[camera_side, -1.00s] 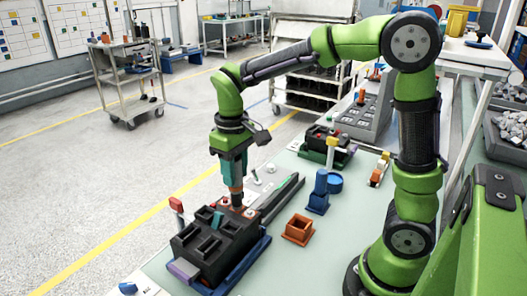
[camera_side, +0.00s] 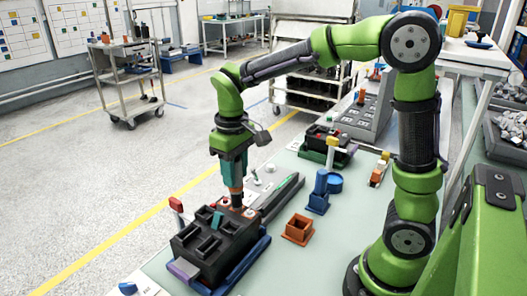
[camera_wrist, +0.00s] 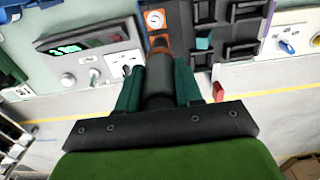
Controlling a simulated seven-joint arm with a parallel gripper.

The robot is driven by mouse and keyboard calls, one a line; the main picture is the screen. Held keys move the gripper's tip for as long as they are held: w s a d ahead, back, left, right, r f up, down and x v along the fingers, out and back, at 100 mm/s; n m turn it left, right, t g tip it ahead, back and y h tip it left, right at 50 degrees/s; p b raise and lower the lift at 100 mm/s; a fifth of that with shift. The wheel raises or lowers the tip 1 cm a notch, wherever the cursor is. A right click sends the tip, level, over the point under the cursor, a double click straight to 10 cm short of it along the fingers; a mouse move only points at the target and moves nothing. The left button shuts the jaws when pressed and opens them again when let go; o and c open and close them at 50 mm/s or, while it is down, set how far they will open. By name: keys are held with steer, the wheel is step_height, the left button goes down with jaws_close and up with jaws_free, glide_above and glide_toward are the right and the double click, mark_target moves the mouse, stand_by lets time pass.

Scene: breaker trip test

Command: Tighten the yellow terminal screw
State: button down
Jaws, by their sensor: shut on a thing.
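My gripper (camera_side: 234,176) points down over the far end of the black breaker block (camera_side: 208,246). In the wrist view its green fingers (camera_wrist: 158,84) are shut on a dark, round-handled tool (camera_wrist: 158,92) with an orange-brown lower part. The tool's lower end (camera_side: 237,200) is at the block's far end; I cannot tell whether it touches. An orange square with a white round face (camera_wrist: 155,19) shows there in the wrist view. I cannot make out a yellow screw on the block; the tool may hide it.
An orange open box (camera_side: 298,229) and a blue stand (camera_side: 319,192) are right of the block. A red-topped post (camera_side: 176,206) stands at its left. A panel with a green display (camera_wrist: 82,47) lies beside it. Free tabletop lies in front.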

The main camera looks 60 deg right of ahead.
steer(key=shift+r, duration=0.15)
steer(key=shift+r, duration=2.9)
